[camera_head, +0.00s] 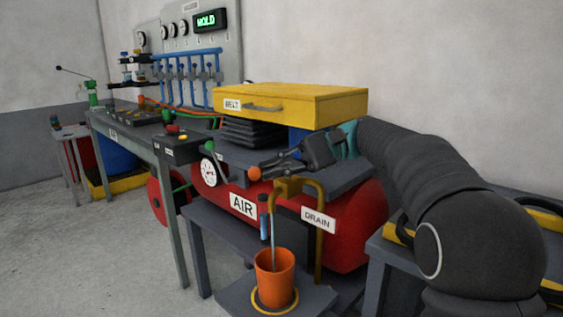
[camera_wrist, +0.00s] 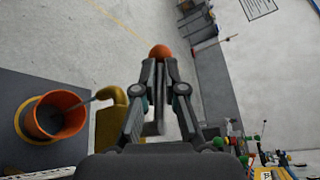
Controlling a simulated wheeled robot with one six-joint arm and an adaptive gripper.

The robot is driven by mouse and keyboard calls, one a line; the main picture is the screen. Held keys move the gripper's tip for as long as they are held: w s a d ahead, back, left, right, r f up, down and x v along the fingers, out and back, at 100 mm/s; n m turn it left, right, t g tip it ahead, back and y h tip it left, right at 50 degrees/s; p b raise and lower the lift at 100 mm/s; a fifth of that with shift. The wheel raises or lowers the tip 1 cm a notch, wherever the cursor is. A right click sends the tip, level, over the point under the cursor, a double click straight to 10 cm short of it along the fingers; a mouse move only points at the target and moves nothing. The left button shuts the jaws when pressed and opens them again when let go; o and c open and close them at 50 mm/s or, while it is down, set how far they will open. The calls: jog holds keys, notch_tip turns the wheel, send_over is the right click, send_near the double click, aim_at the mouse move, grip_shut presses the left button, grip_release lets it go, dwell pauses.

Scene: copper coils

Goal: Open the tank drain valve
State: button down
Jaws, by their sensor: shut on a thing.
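The red air tank (camera_head: 345,225) stands under a dark shelf, with a white DRAIN label (camera_head: 318,219) at its front. A yellow drain pipe (camera_head: 319,250) rises beside the label and bends over above an orange cup (camera_head: 274,278). My gripper (camera_head: 270,167) is above the pipe's bend, reaching in from the right. In the wrist view my gripper (camera_wrist: 160,75) is shut on a grey lever (camera_wrist: 152,125). The lever's orange ball (camera_wrist: 160,51) sticks out just past the fingertips; it also shows in the head view (camera_head: 254,173). The lever's pivot is hidden.
The orange cup stands inside a yellow ring on a low grey stand (camera_head: 235,297), with a thin rod reaching into it. A yellow BELT box (camera_head: 300,104) sits above my gripper. A pressure gauge (camera_head: 208,172) is to the left. Open floor lies at lower left.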

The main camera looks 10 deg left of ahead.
aim_at(270, 168)
jog(key=shift+s+a+f, duration=0.15)
jog(key=shift+a+f, duration=0.05)
jog(key=shift+f, duration=0.15)
jog(key=c, duration=1.3)
grip_release()
jog(key=shift+o, duration=0.3)
jog(key=shift+s+a+f, duration=0.1)
jog(key=shift+a+f, duration=0.05)
jog(key=shift+a, duration=0.5)
jog(key=shift+d+r, duration=0.2)
jog(key=shift+d, duration=0.45)
jog(key=shift+r, duration=0.1)
notch_tip(270, 168, up, 10)
jog(key=shift+f, duration=0.1)
